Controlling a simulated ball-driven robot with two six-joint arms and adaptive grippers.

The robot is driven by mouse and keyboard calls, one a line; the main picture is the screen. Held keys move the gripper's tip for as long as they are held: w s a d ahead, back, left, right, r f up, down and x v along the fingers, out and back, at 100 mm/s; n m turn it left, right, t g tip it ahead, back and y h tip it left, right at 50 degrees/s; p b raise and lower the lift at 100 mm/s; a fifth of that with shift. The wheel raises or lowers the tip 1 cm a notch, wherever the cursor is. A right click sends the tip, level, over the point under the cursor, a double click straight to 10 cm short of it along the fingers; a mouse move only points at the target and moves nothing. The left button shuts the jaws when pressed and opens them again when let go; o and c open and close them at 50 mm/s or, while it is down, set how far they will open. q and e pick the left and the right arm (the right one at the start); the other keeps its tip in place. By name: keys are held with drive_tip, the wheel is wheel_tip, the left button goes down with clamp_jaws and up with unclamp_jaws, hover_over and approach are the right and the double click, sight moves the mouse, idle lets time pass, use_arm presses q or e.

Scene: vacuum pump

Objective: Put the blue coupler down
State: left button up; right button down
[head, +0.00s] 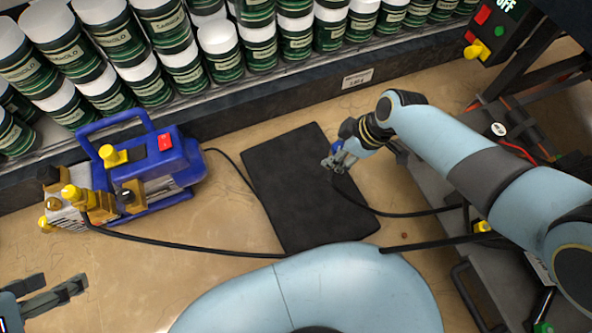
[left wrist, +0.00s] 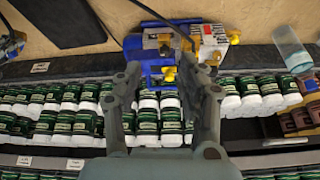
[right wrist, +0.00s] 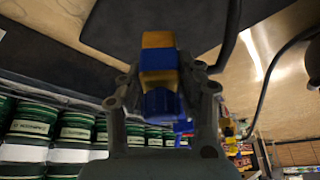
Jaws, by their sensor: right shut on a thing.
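The blue coupler (right wrist: 160,62), with a brass-coloured band, sits between the fingers of my right gripper (right wrist: 165,92) in the right wrist view. In the head view a bit of its blue (head: 337,147) shows at the right gripper (head: 335,162), over the upper right part of the dark mat. That gripper is shut on the coupler. Its height above the mat is hard to tell. My left gripper (head: 72,289) is at the lower left of the head view, away from the coupler. Its fingers stand apart and empty in the left wrist view (left wrist: 165,85).
A blue vacuum pump (head: 160,190) with yellow caps and brass fittings stands left of the dark mat (head: 290,185). Black hoses (head: 190,243) run across the floor and mat. Shelves of green-and-white cans (head: 218,50) line the back. A grey cart (head: 440,210) stands at right.

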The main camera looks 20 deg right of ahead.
use_arm(q)
wheel_tip(320, 180, down, 8)
drive_tip(key=r+t+b, duration=0.1)
drive_tip(key=t+b, duration=0.5)
drive_tip(key=t, duration=0.1)
drive_tip(key=w+d+r+m+t+h+b, duration=0.1)
drive_tip(key=w+d+r+t+h+b, duration=0.1)
drive_tip(key=w+r+t, duration=0.85)
use_arm(e)
drive_tip(key=w+a+f, duration=0.2)
drive_tip(key=w, duration=0.1)
drive_tip(key=w+a+f, duration=0.5)
drive_tip(key=shift+w+a+f, duration=0.15)
drive_tip(key=shift+w+f, duration=0.15)
drive_tip(key=shift+w, duration=0.1)
drive_tip(key=shift+f+b, duration=0.7)
drive_tip(key=shift+f, duration=0.2)
drive_tip(key=shift+f+b, duration=0.75)
drive_tip(key=shift+f, duration=0.1)
use_arm(q)
wheel_tip(320, 180, up, 19)
drive_tip(key=s+d+m+t+h, duration=0.1)
drive_tip(key=d+m+t+h, duration=0.1)
drive_tip(key=m+t+h, duration=0.2)
drive_tip(key=shift+r+h, duration=0.2)
drive_tip(key=shift+h, duration=0.6)
drive_tip(key=shift+s+d, duration=0.1)
